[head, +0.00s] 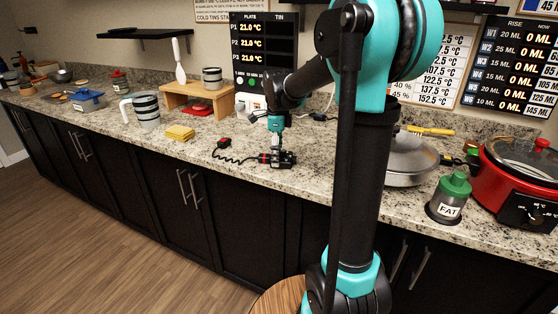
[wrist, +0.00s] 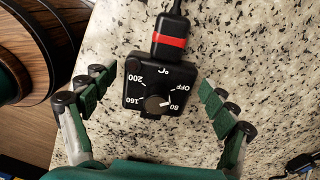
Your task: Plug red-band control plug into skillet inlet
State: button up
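The red-band control plug (wrist: 160,88) lies on the speckled counter, a black box with a temperature dial and a red band on its cord end. It also shows in the head view (head: 284,160) below my gripper (head: 277,146). In the wrist view my gripper (wrist: 152,88) is open, one green-padded finger on each side of the plug, with a gap visible on both sides.
A coiled black cord (head: 236,158) runs left from the plug to a black end piece with red (head: 224,143). A yellow sponge (head: 180,133) lies further left. A green-lidded FAT jar (head: 449,199) and a red cooker (head: 515,175) stand right, near the skillet.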

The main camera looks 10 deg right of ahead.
jog(key=c, duration=1)
jog(key=shift+r, duration=0.1)
